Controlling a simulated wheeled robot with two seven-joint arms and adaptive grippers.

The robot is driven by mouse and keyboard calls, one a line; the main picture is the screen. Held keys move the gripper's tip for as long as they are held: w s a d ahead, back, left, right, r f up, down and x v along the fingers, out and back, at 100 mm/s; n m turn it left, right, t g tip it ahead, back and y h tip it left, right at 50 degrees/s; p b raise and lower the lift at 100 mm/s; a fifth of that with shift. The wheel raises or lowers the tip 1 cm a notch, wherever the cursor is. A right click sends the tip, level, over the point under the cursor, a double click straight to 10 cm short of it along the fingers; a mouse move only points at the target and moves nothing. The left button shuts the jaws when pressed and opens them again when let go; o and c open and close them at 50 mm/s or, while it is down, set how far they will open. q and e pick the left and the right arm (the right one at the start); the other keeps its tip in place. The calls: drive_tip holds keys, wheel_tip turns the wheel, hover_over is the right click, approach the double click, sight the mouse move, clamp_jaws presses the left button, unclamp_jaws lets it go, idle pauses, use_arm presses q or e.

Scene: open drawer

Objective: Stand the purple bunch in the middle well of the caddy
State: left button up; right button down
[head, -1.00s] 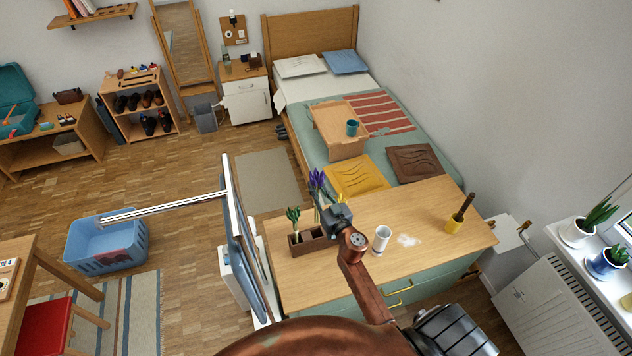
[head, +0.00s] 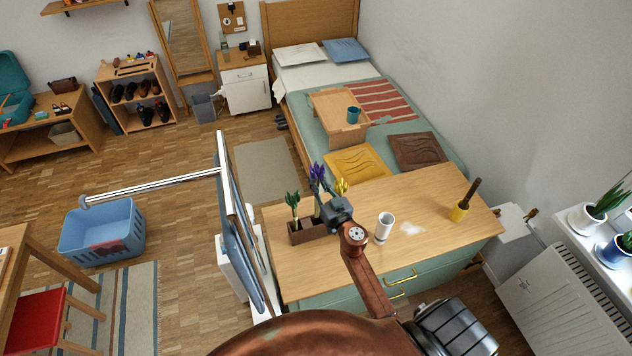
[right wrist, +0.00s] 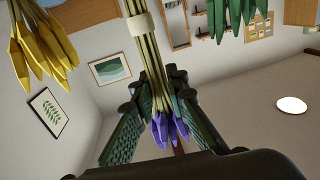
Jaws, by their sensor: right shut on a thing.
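The brown caddy (head: 310,234) stands at the left end of the desk. A green bunch (head: 293,204) stands in its left part. My right gripper (head: 338,212) is over the caddy's right part and hides some of it. It is shut on the stems of the purple bunch (head: 318,172), whose heads show above the caddy; the heads also show between the fingers in the right wrist view (right wrist: 168,130). A yellow bunch (head: 342,187) shows just behind the gripper, and on the left in the right wrist view (right wrist: 42,45). The purple stems' lower ends are hidden. My left gripper is out of view.
A white cup (head: 384,227) stands on the desk right of my gripper, beside a pale patch. A yellow pot (head: 460,209) with a brown stick stands farther right. A tall panel (head: 240,215) with a pale pole rises left of the caddy.

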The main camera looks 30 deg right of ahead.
wheel_tip(320, 180, down, 8)
drive_tip(key=b, duration=0.7)
drive_tip(key=shift+f, duration=0.1)
drive_tip(key=c, duration=1.8)
unclamp_jaws()
drive_tip(key=s, duration=0.8)
drive_tip(key=s+a, duration=0.1)
drive_tip(key=s, duration=0.3)
